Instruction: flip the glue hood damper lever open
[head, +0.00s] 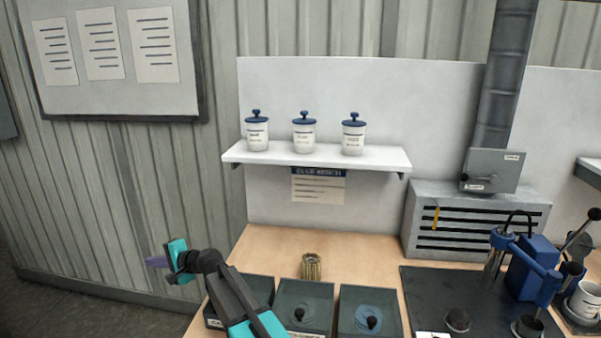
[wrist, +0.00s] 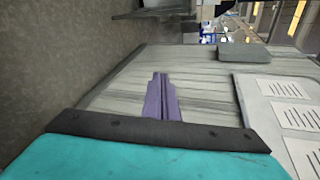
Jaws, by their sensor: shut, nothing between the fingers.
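The glue hood (head: 415,222) is a grey slotted box at the back right of the bench. A grey damper box (head: 495,168) with small labels sits on top of it, below a dark duct (head: 502,75). A small yellow strip (head: 436,217) hangs upright across the upper slots. I cannot make out the lever or its position for certain. My gripper (head: 156,262) is at the left, off the bench's left edge and far from the hood. Its purple fingers are shut and empty, and they also show in the wrist view (wrist: 162,98), pointing towards the ribbed wall.
A shelf (head: 318,157) with three blue-lidded jars hangs above the bench. Dark bins (head: 300,292) stand at the bench front, with a ribbed cartridge (head: 311,266) behind them. A blue press (head: 535,265) stands before the hood's right side. Bare bench lies left of the hood.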

